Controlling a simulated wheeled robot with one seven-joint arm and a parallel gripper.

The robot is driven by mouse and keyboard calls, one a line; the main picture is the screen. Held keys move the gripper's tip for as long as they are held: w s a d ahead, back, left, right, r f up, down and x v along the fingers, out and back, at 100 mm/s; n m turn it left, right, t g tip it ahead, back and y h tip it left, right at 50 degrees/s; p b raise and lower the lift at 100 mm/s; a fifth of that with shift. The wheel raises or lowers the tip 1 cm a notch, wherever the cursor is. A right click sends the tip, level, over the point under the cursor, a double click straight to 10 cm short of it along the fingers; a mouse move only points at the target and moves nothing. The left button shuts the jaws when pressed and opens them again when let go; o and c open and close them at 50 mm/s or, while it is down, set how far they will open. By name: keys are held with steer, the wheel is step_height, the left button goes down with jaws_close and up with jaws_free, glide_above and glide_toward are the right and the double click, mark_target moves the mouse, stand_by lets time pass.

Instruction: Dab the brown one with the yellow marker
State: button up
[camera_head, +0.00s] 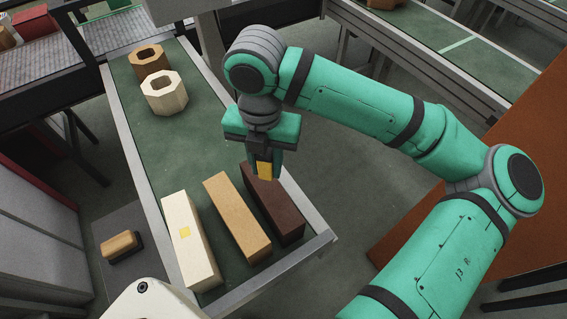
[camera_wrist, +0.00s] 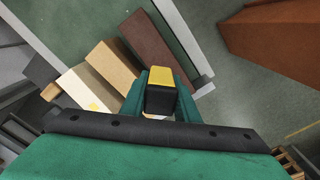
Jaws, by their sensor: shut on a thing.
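My gripper (camera_head: 264,172) is shut on the yellow marker (camera_head: 264,170), a small yellow piece with a black part, also seen between the fingers in the wrist view (camera_wrist: 160,76). The dark brown block (camera_head: 287,222) lies rightmost of three long blocks on the green table. In the head view the marker overlaps its far end; I cannot tell whether they touch. In the wrist view the brown block (camera_wrist: 147,42) lies just beyond and left of the marker, with no yellow patch visible on it. The cream block (camera_head: 200,262) bears a yellow square patch (camera_head: 185,232).
The tan block (camera_head: 238,222) lies between the cream and brown blocks. A brown ring (camera_head: 150,60) and a cream ring (camera_head: 164,98) stand at the table's far end. A raised metal rim (camera_head: 312,212) edges the green table (camera_head: 185,150). Its middle is clear.

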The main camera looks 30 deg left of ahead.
mark_target(269, 179)
steer(key=shift+w+d+f, duration=0.1)
steer(key=shift+d+f, duration=0.05)
steer(key=shift+f, duration=2.85)
steer(key=shift+f, duration=0.6)
steer(key=shift+r, duration=3.55)
steer(key=shift+w, duration=0.1)
